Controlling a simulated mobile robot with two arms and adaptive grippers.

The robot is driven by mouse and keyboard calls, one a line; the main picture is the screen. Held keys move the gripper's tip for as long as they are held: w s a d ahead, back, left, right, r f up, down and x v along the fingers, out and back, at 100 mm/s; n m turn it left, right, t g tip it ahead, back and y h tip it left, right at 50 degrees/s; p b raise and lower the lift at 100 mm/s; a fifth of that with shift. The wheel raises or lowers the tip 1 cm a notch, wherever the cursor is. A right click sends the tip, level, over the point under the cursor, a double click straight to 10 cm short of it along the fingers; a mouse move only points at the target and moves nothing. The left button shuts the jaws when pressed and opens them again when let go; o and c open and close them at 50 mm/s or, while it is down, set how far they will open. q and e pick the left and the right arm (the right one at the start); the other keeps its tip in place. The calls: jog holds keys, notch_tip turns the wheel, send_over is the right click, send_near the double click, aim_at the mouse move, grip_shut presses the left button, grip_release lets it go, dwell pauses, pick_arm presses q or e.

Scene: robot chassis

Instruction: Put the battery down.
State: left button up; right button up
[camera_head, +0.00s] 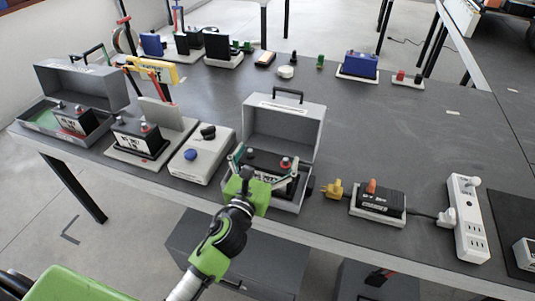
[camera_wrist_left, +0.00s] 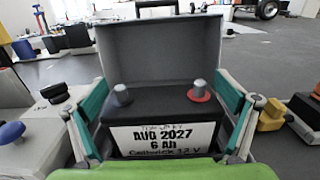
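A black battery (camera_head: 265,161) with a white label and two terminals, one with a red ring, is inside an open grey case (camera_head: 285,129). In the left wrist view, the battery's label (camera_wrist_left: 160,140) reads AUG 2027, 6 Ah, and it looks level. My left gripper (camera_head: 265,172) has a finger on each side of it, the teal pads lying close along its sides, seemingly in contact. The battery's underside is hidden, so I cannot tell whether it touches the case floor. The case's raised lid (camera_wrist_left: 160,57) stands behind it. My right gripper is not in view.
A grey box with a blue knob (camera_head: 190,155) stands close left of the case. A yellow plug (camera_head: 332,189), a small black device (camera_head: 380,200) and a white power strip (camera_head: 467,215) are to the right. Mid-table behind the case is mostly clear.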

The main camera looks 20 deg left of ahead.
pick_arm(q)
jog(key=shift+s+f, duration=0.1)
jog(key=shift+s, duration=0.4)
jog(key=s+b, duration=0.2)
jog(key=s, duration=0.9)
jog(key=shift+a, duration=0.2)
